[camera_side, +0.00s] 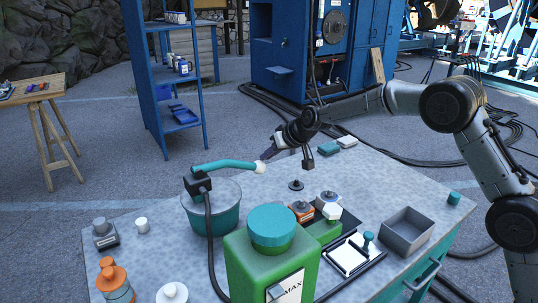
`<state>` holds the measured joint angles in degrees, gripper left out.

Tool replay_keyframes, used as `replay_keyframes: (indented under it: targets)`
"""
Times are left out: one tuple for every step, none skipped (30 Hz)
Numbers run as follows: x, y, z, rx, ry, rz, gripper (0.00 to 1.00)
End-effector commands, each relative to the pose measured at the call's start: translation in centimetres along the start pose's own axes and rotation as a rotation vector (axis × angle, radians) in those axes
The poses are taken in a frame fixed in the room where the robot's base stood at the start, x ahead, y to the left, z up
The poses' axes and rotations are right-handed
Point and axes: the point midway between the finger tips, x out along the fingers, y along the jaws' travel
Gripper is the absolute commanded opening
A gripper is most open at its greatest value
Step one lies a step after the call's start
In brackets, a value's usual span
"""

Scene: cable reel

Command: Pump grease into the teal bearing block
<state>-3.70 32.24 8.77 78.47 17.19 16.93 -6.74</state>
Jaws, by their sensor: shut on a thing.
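A teal bucket (212,213) with a grey lid stands on the table and carries a black pump head (197,183). A teal pump lever (225,165) runs right from the head to a pale tip (260,168). My gripper (266,155) is at that tip, shut on the lever end; its fingertips are small and dark here. A black hose (209,245) drops from the pump head and passes behind the green canister (270,262). The hose's far end is hidden.
An orange block (301,211) and a white-topped piece (331,211) stand behind the canister. A grey open bin (407,232) and a framed white pad (350,256) are at right. Orange (116,283) and grey (104,234) items stand at left. A teal cylinder (454,198) stands far right.

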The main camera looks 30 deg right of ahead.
Motion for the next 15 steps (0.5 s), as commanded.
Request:
replay_keyframes:
  targets:
    - [0.7,0.5,1.2,0.001,-0.029,0.006,0.00]
    - [0.5,0.6,0.9,0.002,-0.028,0.006,0.00]
    - [0.2,0.7,0.6,0.002,-0.026,0.006,0.00]
    - [-0.1,0.8,0.3,0.002,-0.024,0.006,0.00]
    - [-0.5,0.9,-0.1,0.002,-0.021,0.005,0.00]
    - [-1.1,1.1,-0.8,0.001,-0.016,0.005,0.00]
    - [-1.5,1.2,-1.2,0.001,-0.014,0.004,0.00]
    - [-2.0,1.4,-1.8,0.001,-0.010,0.004,0.00]
    - [-2.6,1.6,-2.5,0.001,-0.006,0.003,0.00]
    - [-3.4,1.7,-2.5,0.001,-0.005,0.003,0.00]
    - [-4.1,1.8,-2.4,0.001,-0.006,0.003,0.00]
    - [-5.0,1.9,-2.4,0.001,-0.004,0.002,0.00]
    - [-5.6,2.1,-2.4,0.000,-0.004,0.002,0.00]
    - [-6.3,2.3,-2.5,0.001,-0.003,0.002,0.00]
    - [-7.2,2.5,-2.5,0.002,-0.001,0.002,0.00]
